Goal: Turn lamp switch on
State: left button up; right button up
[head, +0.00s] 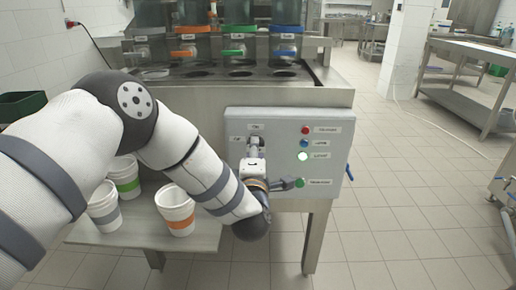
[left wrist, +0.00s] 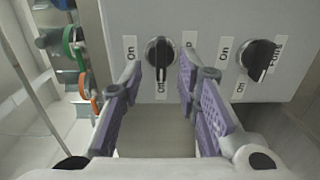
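The grey control panel (head: 275,120) is on the front of the steel counter. In the left wrist view the panel shows two black rotary switches with On and Off labels: a left switch (left wrist: 160,54) and a right switch (left wrist: 259,58). I cannot tell from the small labels which is the lamp switch. The left switch's grip points down toward its Off label; the right one's is slightly tilted. My left gripper (head: 255,146) is at the panel. Its purple fingers (left wrist: 161,80) are open, one each side of the left switch; contact is not clear. My right gripper is out of view.
The panel also has a red button (head: 305,130), a blue button (head: 304,143), a lit white-green one (head: 303,156) and a green one (head: 299,183). Paper cups (head: 176,209) stand on a low shelf (head: 140,236) beneath my left arm.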

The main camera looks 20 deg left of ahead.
pick_arm(q)
jog(key=x, duration=0.3)
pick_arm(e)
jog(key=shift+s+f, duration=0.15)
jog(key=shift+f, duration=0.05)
pick_arm(q)
jog(key=shift+c, duration=0.6)
grip_shut()
